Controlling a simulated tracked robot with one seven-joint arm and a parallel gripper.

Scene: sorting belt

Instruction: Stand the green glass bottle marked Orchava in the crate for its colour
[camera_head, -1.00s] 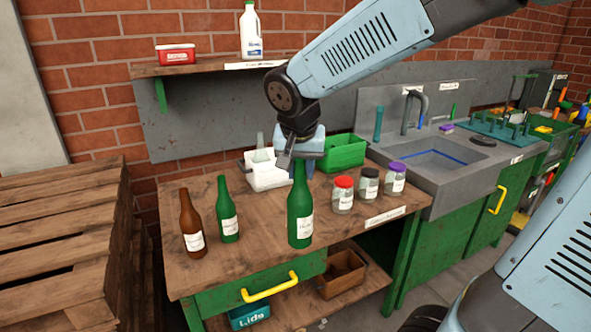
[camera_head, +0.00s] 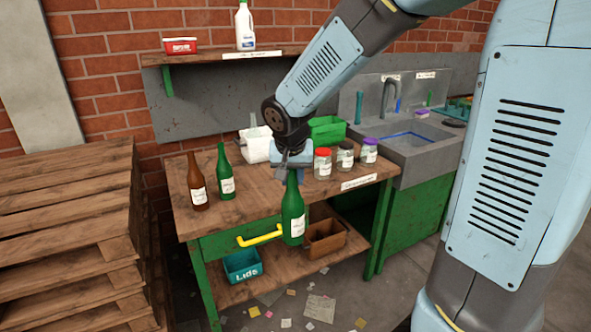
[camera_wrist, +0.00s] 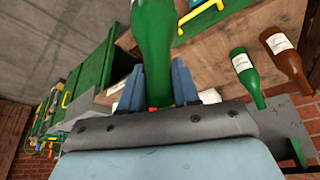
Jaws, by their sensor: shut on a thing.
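My gripper (camera_head: 292,170) is shut on the neck of a green glass bottle (camera_head: 293,217) and holds it upright in front of the table's front edge. In the wrist view the held bottle (camera_wrist: 153,45) sits between the two fingers. Its white label is too small to read. A second green bottle (camera_head: 225,180) stands at the left of the tabletop beside a brown bottle (camera_head: 196,187). A green crate (camera_head: 328,124) stands at the back of the table, right of a white crate (camera_head: 256,148) that holds something pale. A brown crate (camera_head: 316,246) is on the lower shelf.
Several lidded jars (camera_head: 323,168) stand at the table's right, near the sink (camera_head: 415,138). A teal Lids box (camera_head: 242,267) is on the lower shelf. A yellow drawer handle (camera_head: 260,236) juts out near the bottle. Pallets (camera_head: 65,230) are stacked left; scraps litter the floor.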

